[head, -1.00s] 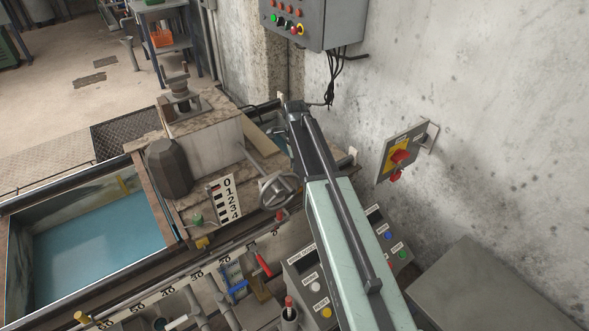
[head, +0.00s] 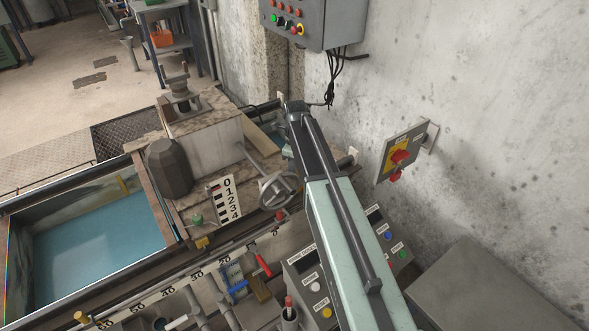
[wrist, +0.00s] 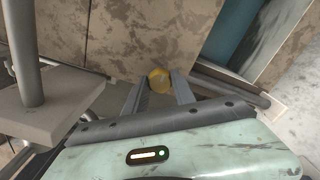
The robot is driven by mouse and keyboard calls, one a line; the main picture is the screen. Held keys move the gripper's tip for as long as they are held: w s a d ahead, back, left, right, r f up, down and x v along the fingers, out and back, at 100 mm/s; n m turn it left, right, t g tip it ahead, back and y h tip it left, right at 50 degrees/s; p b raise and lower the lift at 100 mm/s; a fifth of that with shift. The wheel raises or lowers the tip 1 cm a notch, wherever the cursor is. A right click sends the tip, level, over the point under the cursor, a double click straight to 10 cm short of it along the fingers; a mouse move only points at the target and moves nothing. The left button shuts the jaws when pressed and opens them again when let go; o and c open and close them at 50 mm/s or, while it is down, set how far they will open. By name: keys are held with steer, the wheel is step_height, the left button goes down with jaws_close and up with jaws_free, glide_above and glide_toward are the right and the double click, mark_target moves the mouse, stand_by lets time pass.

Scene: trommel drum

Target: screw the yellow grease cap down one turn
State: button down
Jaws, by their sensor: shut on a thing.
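The yellow grease cap (wrist: 159,80) shows as a small round knob in the middle of the wrist view. My gripper (wrist: 160,85) has its two grey fingers on either side of the cap, at their tips, and is shut on it. The cap's base and thread are hidden, so I cannot tell how far down it sits. In the head view my arm reaches toward the wall behind the handwheel, and its own links hide the gripper and the cap.
A handwheel (head: 278,190) stands left of my arm. A red and yellow switch (head: 399,157) and a control box (head: 312,22) are on the wall. A water basin (head: 100,240) lies at left. In the wrist view a grey post (wrist: 22,60) stands close at left.

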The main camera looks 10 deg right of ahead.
steer(key=shift+s, duration=0.15)
steer(key=c, duration=1.1)
jaws_free()
steer(key=shift+o, duration=0.2)
steer(key=shift+r, duration=0.15)
step_height(320, 180, up, 8)
steer(key=p, duration=0.7)
steer(key=shift+f+p, duration=0.25)
steer(key=shift+p, duration=0.15)
